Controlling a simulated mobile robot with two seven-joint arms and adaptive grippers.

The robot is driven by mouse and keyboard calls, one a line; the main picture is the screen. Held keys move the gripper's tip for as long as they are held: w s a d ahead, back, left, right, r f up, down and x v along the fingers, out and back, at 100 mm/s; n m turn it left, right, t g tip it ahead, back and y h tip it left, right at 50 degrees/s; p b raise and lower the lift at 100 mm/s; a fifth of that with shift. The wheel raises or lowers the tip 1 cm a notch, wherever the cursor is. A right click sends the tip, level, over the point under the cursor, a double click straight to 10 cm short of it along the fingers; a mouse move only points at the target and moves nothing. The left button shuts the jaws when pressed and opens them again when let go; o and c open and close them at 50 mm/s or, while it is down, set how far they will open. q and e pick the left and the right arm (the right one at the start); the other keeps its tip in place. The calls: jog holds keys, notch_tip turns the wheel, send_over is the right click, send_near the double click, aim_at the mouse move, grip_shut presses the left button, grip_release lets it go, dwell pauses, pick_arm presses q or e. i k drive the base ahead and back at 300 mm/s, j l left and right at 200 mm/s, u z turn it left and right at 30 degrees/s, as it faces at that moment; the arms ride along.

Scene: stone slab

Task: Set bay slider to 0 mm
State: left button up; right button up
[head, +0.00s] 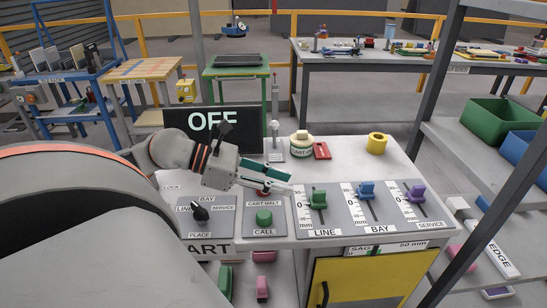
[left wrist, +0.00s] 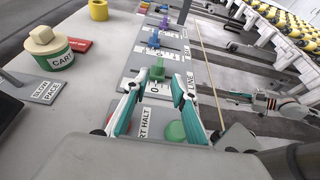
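The bay slider is the blue knob (head: 366,190) in the middle of three, on the grey panel above the BAY label. A white scale with a 0 mark runs at its left; I cannot read its exact setting. It also shows in the left wrist view (left wrist: 153,41), beyond the green knob. My left gripper (head: 288,184) is left of the green LINE slider (head: 318,199), apart from the blue knob. In the left wrist view its teal fingers (left wrist: 155,86) are spread and empty, pointing toward the green knob. What looks like my right gripper (left wrist: 286,103) is small at the right there.
A purple SERVICE slider (head: 415,194) stands right of the blue one. A black rotary knob (head: 200,212) and a green CALL button (head: 264,217) are to the left. A round cart stamp (head: 301,145), red block (head: 322,151) and yellow ring (head: 376,143) sit behind.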

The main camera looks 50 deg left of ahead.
aim_at(364, 193)
jog(key=k, duration=1)
